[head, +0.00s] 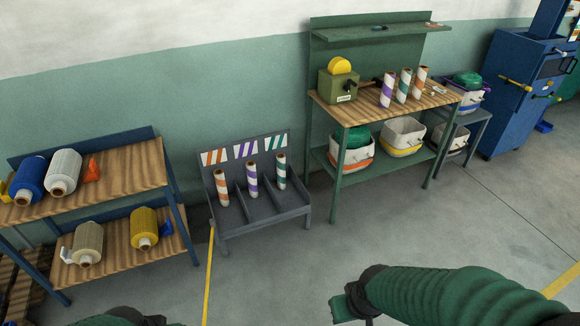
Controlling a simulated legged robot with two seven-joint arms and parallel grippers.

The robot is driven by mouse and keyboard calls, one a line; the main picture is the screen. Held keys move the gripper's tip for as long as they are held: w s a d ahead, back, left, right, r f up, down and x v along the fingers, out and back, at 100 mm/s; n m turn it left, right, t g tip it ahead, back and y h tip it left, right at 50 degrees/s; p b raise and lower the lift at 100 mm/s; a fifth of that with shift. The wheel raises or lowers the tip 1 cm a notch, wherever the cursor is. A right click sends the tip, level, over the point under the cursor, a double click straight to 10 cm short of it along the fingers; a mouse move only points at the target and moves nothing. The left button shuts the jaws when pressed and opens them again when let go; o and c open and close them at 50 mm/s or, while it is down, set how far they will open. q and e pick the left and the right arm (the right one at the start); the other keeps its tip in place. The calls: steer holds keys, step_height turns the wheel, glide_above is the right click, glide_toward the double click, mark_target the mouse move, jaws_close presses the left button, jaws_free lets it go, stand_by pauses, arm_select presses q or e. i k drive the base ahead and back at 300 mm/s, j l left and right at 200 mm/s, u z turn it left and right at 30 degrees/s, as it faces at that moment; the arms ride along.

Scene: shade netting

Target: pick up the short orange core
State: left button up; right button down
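One orange-and-white striped core (222,186) stands upright in the left bay of the grey floor rack (265,214). Another orange-and-white core (419,83) stands at the right of a row of three on the green workbench's wooden top (358,111). I cannot tell for sure from here which orange core is the short one. My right gripper (352,304) is low in front, well apart from both cores; its fingers are not clear. My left gripper (140,318) is only partly seen at the bottom edge.
Purple (252,180) and teal (281,172) striped cores share the rack; purple (387,90) and teal (404,86) ones stand on the bench beside a green winder (338,88). A shelf with net rolls (117,167) stands left. The floor in front is clear.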

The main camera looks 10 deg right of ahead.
mark_target(422, 70)
steer(key=z, duration=1.2)
steer(key=i+l+z, duration=0.25)
steer(key=i, duration=0.9)
steer(key=i+l+z, duration=0.1)
steer(key=i+z, duration=0.2)
steer(key=i, duration=0.9)
steer(key=i+l+u, duration=0.1)
steer(key=i+u, duration=0.3)
steer(key=i+l+u, duration=0.25)
steer(key=i+u, duration=0.2)
steer(key=i+l+u, duration=0.4)
steer(key=i, duration=0.05)
